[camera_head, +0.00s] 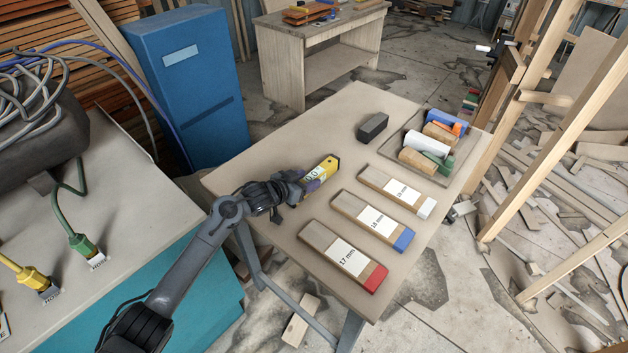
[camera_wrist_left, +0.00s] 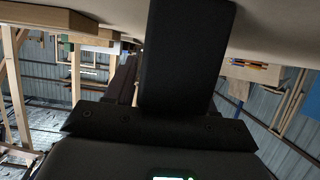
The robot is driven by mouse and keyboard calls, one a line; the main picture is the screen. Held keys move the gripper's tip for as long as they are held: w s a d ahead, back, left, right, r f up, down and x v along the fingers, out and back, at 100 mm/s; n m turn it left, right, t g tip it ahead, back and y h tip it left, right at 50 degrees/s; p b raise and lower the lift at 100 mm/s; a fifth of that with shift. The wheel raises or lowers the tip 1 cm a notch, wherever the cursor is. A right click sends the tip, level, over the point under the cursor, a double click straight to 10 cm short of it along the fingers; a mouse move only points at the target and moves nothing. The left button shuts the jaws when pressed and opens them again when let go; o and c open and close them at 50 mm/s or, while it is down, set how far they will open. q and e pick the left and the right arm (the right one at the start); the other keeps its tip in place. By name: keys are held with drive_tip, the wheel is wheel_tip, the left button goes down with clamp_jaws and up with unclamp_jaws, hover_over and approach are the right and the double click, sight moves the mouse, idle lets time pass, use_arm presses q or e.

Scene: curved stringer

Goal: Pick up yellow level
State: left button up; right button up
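The yellow level (camera_head: 324,170) is a short yellow block with dark markings on its face. It is at the left part of the light table, behind the row of labelled blocks. My left gripper (camera_head: 308,184) is at the near end of the level, low over the table, with its tip overlapping the level in the head view. I cannot tell whether the fingers are closed on it. In the left wrist view, a dark part of the gripper (camera_wrist_left: 187,55) reaches to the table surface, and the level does not show. My right gripper is not in view.
On the table (camera_head: 290,135) lie blocks with red (camera_head: 343,257), blue (camera_head: 373,221) and white (camera_head: 397,191) ends. A blue cabinet (camera_head: 190,85) stands to the left.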

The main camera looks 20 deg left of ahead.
use_arm(q)
drive_tip(key=c, duration=0.7)
drive_tip(key=shift+c, duration=1.1)
drive_tip(key=shift+r, duration=0.2)
